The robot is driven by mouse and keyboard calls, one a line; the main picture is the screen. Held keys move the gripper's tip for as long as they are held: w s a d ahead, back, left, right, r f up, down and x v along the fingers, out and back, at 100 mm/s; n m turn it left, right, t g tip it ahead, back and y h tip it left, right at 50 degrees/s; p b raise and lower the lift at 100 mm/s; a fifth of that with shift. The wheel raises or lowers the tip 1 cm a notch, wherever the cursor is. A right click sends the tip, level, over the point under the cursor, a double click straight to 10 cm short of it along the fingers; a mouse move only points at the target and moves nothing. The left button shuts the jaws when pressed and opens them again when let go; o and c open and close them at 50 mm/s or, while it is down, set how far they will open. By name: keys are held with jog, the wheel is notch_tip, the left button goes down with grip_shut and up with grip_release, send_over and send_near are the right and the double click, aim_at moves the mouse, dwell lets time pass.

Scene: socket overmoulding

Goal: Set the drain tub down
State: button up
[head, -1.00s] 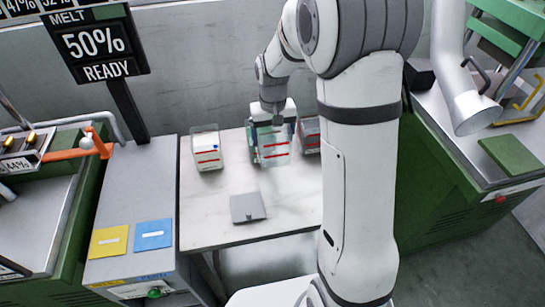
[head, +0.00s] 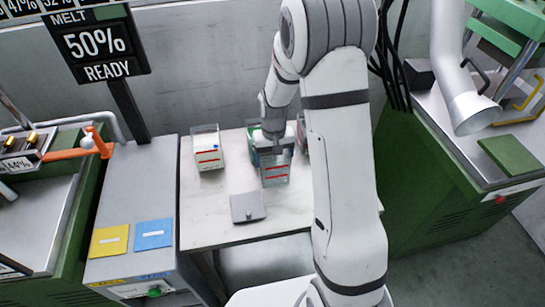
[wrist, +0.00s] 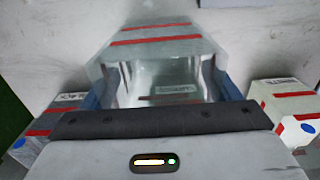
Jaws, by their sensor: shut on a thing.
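The drain tub (head: 275,173) is a clear, box-shaped tub with red stripes, over the white table (head: 215,215). My gripper (head: 271,142) is shut on it from above and behind. In the wrist view the tub (wrist: 160,45) lies between the blue finger pads of my gripper (wrist: 160,88), with a small label visible inside. The tub looks roughly upright. I cannot tell whether its base touches the table.
A similar striped tub (head: 207,151) stands to the left, and another (head: 301,132) is partly hidden behind my arm. A grey plate (head: 247,207) lies near the table's front. Bare tabletop shows left of the plate. Blue (head: 153,234) and yellow (head: 109,240) cards lie on the left cabinet.

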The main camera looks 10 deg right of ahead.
jog(key=o, duration=0.9)
jog(key=shift+f, duration=0.1)
